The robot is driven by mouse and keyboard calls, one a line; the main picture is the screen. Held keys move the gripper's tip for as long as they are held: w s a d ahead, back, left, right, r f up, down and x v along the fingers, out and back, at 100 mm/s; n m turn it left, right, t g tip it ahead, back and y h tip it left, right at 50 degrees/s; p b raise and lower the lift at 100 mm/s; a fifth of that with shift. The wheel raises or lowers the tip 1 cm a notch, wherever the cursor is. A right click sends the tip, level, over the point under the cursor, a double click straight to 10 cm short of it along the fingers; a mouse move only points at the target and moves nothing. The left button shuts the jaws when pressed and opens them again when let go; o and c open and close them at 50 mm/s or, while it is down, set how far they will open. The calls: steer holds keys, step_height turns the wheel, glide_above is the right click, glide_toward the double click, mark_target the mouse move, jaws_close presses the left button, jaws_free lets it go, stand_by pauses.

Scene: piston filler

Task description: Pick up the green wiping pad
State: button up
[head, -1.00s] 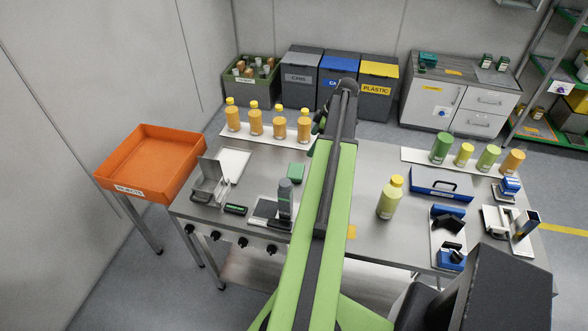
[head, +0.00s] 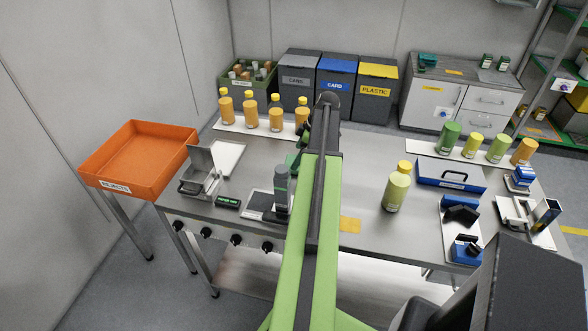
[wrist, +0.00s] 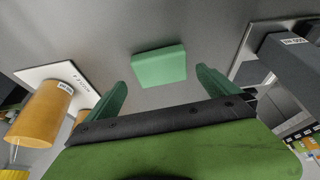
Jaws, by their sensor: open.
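The green wiping pad (wrist: 159,67) lies flat on the grey steel table in the wrist view, just beyond my fingertips and roughly centred between them. My gripper (wrist: 161,78) is open, with its two green fingers apart and nothing between them. In the head view the pad (head: 291,160) shows only in part beside my arm. My arm hides most of the gripper there. The pad looks untouched by the fingers.
A grey upright device (head: 281,187) stands close in front of the pad. Orange bottles (head: 276,118) stand on a white strip behind it. A green-yellow bottle (head: 397,189) stands right of my arm. An orange rejects bin (head: 139,160) is at the left.

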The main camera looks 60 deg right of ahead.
steer(key=b+x, duration=0.2)
steer(key=x, duration=0.2)
steer(key=shift+s+f+b, duration=0.15)
steer(key=shift+b, duration=0.25)
steer(key=shift+r, duration=0.2)
steer(key=c, duration=1.3)
step_height(320, 180, up, 5)
steer(key=p, duration=0.5)
steer(key=s+d+r+p, duration=0.6)
steer(key=s+d, duration=0.1)
steer(key=d, duration=0.2)
steer(key=shift+s, duration=0.1)
